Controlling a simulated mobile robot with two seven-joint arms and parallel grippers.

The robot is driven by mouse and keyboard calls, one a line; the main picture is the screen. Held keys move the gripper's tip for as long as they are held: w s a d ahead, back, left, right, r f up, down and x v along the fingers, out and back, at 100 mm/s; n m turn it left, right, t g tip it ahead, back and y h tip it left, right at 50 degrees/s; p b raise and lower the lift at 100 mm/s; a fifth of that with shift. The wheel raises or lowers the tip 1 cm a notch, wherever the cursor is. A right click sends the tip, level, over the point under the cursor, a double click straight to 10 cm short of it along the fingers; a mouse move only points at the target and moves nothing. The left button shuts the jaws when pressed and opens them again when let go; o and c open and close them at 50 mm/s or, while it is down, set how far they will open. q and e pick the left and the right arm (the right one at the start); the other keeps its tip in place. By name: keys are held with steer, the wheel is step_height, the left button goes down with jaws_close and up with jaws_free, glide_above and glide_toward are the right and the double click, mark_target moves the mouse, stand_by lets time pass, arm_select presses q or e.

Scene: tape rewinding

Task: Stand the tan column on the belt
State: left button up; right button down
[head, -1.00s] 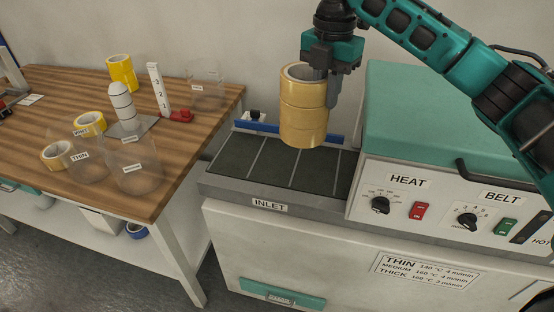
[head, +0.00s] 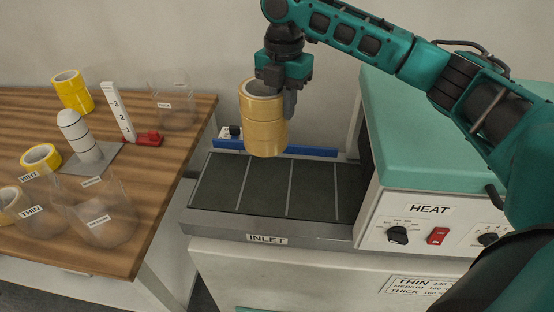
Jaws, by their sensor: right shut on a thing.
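The tan column (head: 263,130) is a stack of tan tape rolls, upright, with an open hollow top. My right gripper (head: 284,98) is shut on its upper rim, with one finger showing on the outside at the right. The column hangs over the left part of the dark belt (head: 262,198) at the machine's inlet. Its lower end appears above the belt surface, though the exact gap is hard to tell. The belt is bare and split by pale crosswise lines into lanes. My left gripper is not in view.
The machine's teal hood (head: 460,120) stands right of the belt. A blue bar (head: 305,151) runs along the belt's back edge. The wooden table (head: 140,215) at left holds yellow rolls (head: 72,90), clear containers (head: 100,215), a white capsule-shaped post (head: 78,135) and a numbered gauge (head: 118,112).

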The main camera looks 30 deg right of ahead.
step_height(320, 180, down, 14)
steer(key=shift+f, duration=0.25)
steer(key=shift+w, duration=0.1)
steer(key=c, duration=1.1)
jaws_free()
steer(key=shift+f, duration=0.15)
steer(key=shift+o, duration=0.2)
step_height(320, 180, up, 12)
steer(key=shift+r, duration=0.15)
